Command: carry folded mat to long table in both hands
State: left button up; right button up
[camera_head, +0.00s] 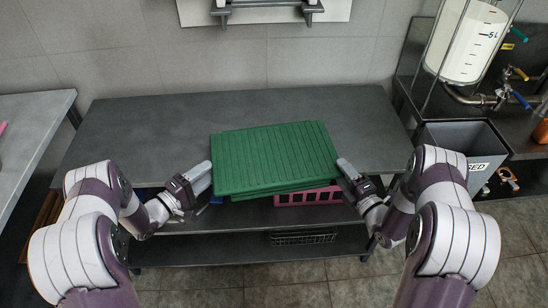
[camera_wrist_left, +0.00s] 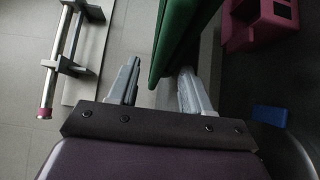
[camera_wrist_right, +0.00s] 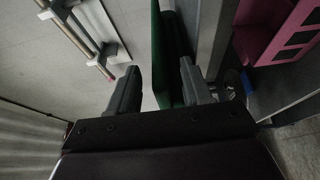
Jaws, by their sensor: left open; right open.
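The green folded mat (camera_head: 272,157) has a ribbed top. In the head view it lies on the long grey table (camera_head: 150,128), its near edge reaching over the table's front edge. My left gripper (camera_head: 204,178) is open at the mat's left side. In the left wrist view the mat's edge (camera_wrist_left: 178,42) stands between the open fingers (camera_wrist_left: 158,88). My right gripper (camera_head: 344,174) is open at the mat's right side. In the right wrist view the mat's edge (camera_wrist_right: 167,60) also shows between the open fingers (camera_wrist_right: 160,85). Finger contact with the mat cannot be told.
A pink crate (camera_head: 308,196) and a wire basket (camera_head: 303,238) sit on the shelves below. A grey bin (camera_head: 465,150) stands at the right under a white tank (camera_head: 468,42). Another grey table (camera_head: 30,135) is at the left. The table is clear on both sides.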

aim_at(214, 168)
pick_arm(q)
jog(key=shift+x, duration=1.8)
pick_arm(e)
jog(key=shift+x, duration=1.8)
pick_arm(q)
grip_shut()
pick_arm(e)
grip_shut()
